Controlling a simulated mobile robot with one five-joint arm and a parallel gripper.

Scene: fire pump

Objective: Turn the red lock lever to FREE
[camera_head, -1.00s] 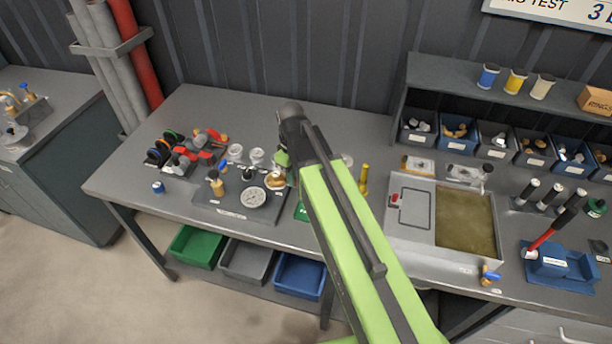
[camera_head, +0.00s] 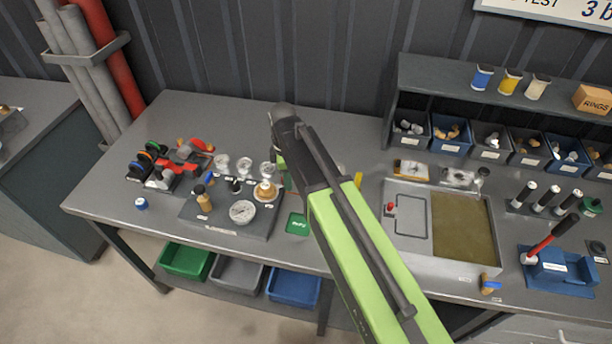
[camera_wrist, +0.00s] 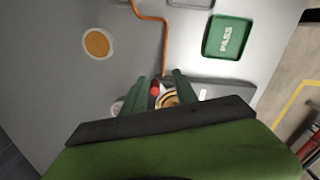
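A small red part (camera_wrist: 155,90), possibly the lock lever, shows in the wrist view beside a round brass fitting (camera_wrist: 170,99). My gripper (camera_wrist: 158,78) is open, with its two green fingers on either side of the red part. I cannot tell whether either finger touches it. The lever's marking and setting cannot be read. In the head view my green arm crosses the bench and hides the gripper's fingertips. A brass fitting (camera_head: 266,190) stands on the dark gauge plate (camera_head: 220,222) left of my arm.
A green PASS pad (camera_head: 297,224) lies beside the plate and shows in the wrist view (camera_wrist: 228,37). A dial gauge (camera_head: 242,211) and red-handled valves (camera_head: 190,155) are to the left. A sink tray (camera_head: 410,252) is to the right. The bench's back left is clear.

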